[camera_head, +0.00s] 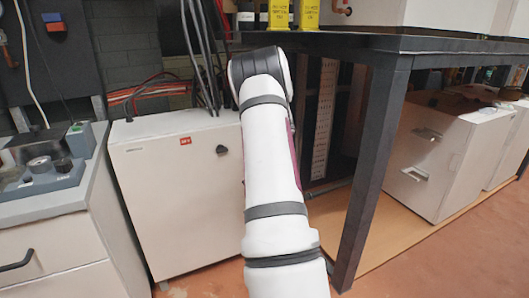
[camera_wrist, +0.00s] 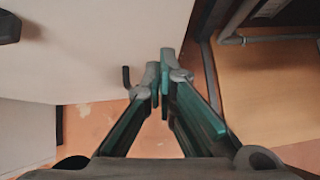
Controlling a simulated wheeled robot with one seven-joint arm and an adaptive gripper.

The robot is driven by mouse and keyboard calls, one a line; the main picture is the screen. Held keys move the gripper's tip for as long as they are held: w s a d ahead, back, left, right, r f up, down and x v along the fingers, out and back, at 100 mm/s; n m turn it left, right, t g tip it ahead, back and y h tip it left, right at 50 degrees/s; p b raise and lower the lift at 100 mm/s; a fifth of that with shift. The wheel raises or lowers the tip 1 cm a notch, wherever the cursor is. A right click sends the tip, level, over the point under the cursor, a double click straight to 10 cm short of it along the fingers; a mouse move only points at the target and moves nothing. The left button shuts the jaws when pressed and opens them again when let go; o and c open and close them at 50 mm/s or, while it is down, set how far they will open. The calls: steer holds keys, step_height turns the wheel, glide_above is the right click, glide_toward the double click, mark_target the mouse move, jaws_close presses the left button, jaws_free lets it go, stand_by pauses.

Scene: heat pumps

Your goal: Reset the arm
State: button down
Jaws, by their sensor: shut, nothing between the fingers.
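My white arm (camera_head: 270,180) reaches forward and up in the middle of the head view, ending in a dark joint. My gripper (camera_wrist: 160,76) shows in the wrist view, with grey fingertips and green inner links. Its fingers are together with nothing between them. It is hidden in the head view behind my arm. In the wrist view it is over the white cabinet's surface (camera_wrist: 100,40) and the reddish floor (camera_wrist: 95,130); I cannot tell how close.
A white cabinet (camera_head: 175,200) with a red label stands left of my arm. A dark metal table (camera_head: 375,150) with a thick leg is at right, with white drawer boxes (camera_head: 430,160) beneath. Grey equipment (camera_head: 45,172) sits on the left counter. Open floor (camera_head: 450,255) lies at lower right.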

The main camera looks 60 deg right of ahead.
steer(key=p+v, duration=0.1)
steer(key=v, duration=0.7)
steer(key=shift+s+d, duration=0.25)
steer(key=shift+f, duration=0.15)
